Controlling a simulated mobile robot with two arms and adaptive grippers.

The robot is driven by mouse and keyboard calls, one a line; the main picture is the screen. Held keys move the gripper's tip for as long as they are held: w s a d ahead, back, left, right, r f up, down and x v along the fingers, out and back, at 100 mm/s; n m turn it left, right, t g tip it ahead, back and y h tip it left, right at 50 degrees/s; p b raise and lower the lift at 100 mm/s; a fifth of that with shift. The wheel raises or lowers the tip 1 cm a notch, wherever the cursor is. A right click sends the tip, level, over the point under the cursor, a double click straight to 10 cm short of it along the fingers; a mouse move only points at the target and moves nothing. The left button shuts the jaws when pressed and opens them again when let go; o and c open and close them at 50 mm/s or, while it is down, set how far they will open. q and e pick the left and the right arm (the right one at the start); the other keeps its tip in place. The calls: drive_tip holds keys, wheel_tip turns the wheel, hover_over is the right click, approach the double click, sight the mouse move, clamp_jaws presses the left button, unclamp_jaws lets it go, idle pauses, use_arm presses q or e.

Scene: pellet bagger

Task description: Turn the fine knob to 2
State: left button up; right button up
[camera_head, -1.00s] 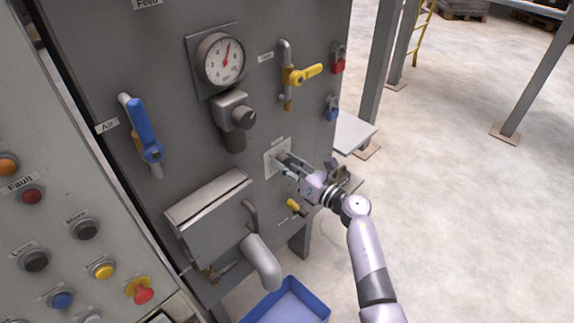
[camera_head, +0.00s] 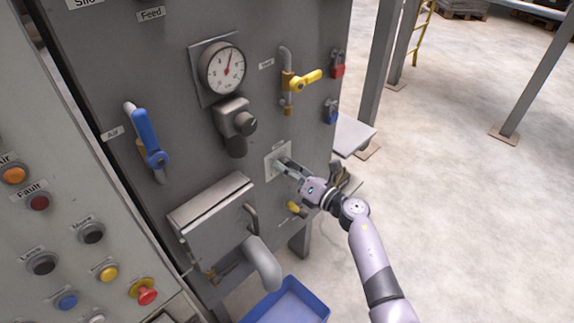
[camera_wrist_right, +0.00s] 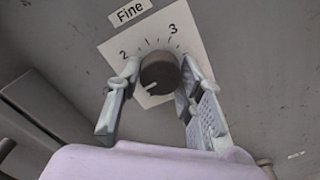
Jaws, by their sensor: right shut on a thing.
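The fine knob (camera_wrist_right: 160,72) is a dark round knob on a white dial plate (camera_wrist_right: 190,45) under a "Fine" label (camera_wrist_right: 130,11). The dial's 2 is at the knob's upper left and its 3 at the upper right in the wrist view. A white mark on the knob's face is at its lower left, away from the 2. My right gripper (camera_wrist_right: 158,78) is shut on the knob, one finger on each side. In the head view my right gripper (camera_head: 286,166) is at the dial plate (camera_head: 271,173) and hides most of the knob. My left gripper is out of view.
Above the plate are a pressure gauge (camera_head: 222,69) and a regulator knob (camera_head: 244,123). A yellow valve handle (camera_head: 306,80) is higher up. A hinged grey box (camera_head: 213,213) and bent pipe (camera_head: 264,263) are lower left. A blue bin (camera_head: 291,302) is below. Open floor lies right.

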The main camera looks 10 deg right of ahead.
drive_tip(key=shift+m+p, duration=2.05)
drive_tip(key=shift+m, duration=2.75)
drive_tip(key=o, duration=1.2)
drive_tip(key=shift+c, duration=0.2)
drive_tip(key=shift+r, duration=0.1)
drive_tip(key=v, duration=1.2)
